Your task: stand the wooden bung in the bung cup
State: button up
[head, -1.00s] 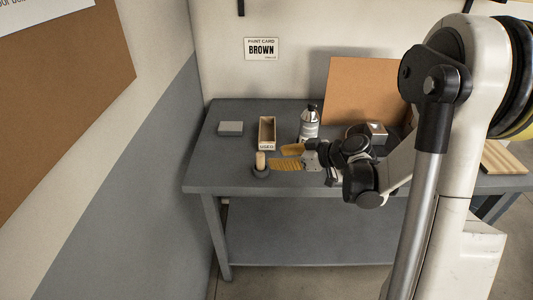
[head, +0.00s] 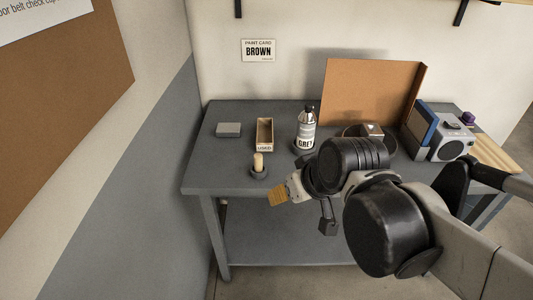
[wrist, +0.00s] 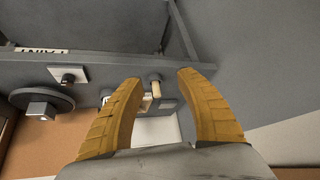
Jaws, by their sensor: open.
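The wooden bung (head: 259,161) is a pale upright cylinder. It stands in the dark round bung cup (head: 260,174) near the front left of the grey table. My gripper (head: 277,196) is open, its yellow fingers apart from the bung, in front of it and slightly right in the head view, near the table's front edge. In the wrist view my gripper (wrist: 162,82) has its two ribbed yellow fingers spread with nothing held. A small tan piece shows beyond them; I cannot tell for sure that it is the bung.
Behind the bung are a grey block (head: 228,130), an open wooden box (head: 265,133) and a bottle labelled GREY (head: 306,128). A brown board (head: 368,92) and a radio (head: 453,142) stand further right. My arm covers part of the table's right front. The table's left front is clear.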

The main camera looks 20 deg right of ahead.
jog(key=shift+s+d+r+m+t+h, duration=0.1)
jog(key=shift+s+m+h, duration=0.1)
jog(key=shift+s, duration=0.35)
jog(key=shift+s+d+r+m+t+h, duration=0.1)
jog(key=shift+s+d+m+h, duration=0.1)
jog(key=shift+s, duration=0.35)
jog(key=shift+s+d+m+t+h, duration=0.1)
jog(key=shift+s+h, duration=0.1)
jog(key=shift+s, duration=0.35)
